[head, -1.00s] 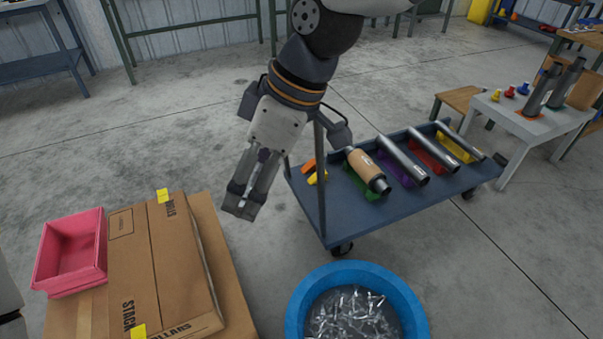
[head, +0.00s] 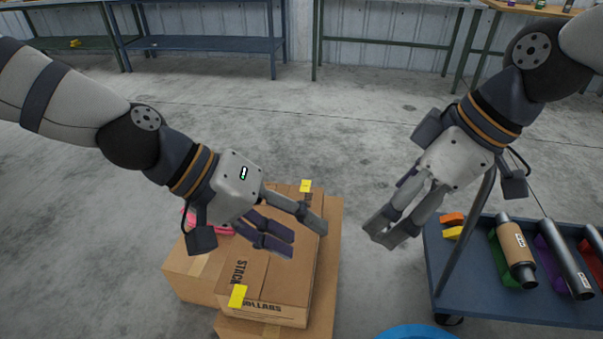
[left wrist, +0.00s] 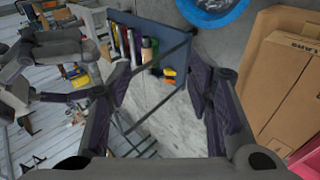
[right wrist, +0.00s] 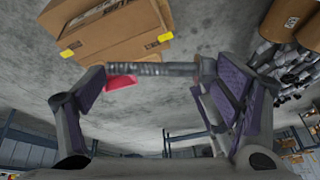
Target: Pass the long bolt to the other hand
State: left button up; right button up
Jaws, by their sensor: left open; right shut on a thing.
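The long bolt (right wrist: 150,69) is a dark grey threaded rod. In the right wrist view it lies crosswise between the fingertips of my right gripper (right wrist: 150,80), which is shut on it. In the head view my right gripper (head: 390,233) points down and left, and the bolt cannot be made out there. My left gripper (head: 302,238) is open and empty, above the cardboard boxes, left of the right gripper. The two grippers are apart, with a small gap between them. The left wrist view shows the left fingers (left wrist: 160,82) spread wide with nothing between them.
Stacked cardboard boxes (head: 285,270) with yellow tags stand below the left gripper. A pink bin (head: 222,230) is partly hidden by my left arm. A blue cart (head: 470,285) with mufflers (head: 515,250) stands at the right. A blue tub (head: 418,332) shows at the bottom edge.

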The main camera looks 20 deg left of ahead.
pick_arm(q)
notch_tip(320, 180, up, 9)
jog(key=m+h, duration=0.1)
jog(key=h, duration=0.1)
jog(key=x, duration=1.3)
jog(key=shift+w+r+m, duration=0.25)
jog(key=shift+w+m, duration=0.05)
jog(key=shift+w, duration=0.1)
grip_shut()
pick_arm(e)
jog(key=o, duration=1.2)
jog(key=shift+c, duration=0.2)
pick_arm(q)
jog(key=shift+a, duration=0.1)
pick_arm(e)
jog(key=shift+r, duration=0.1)
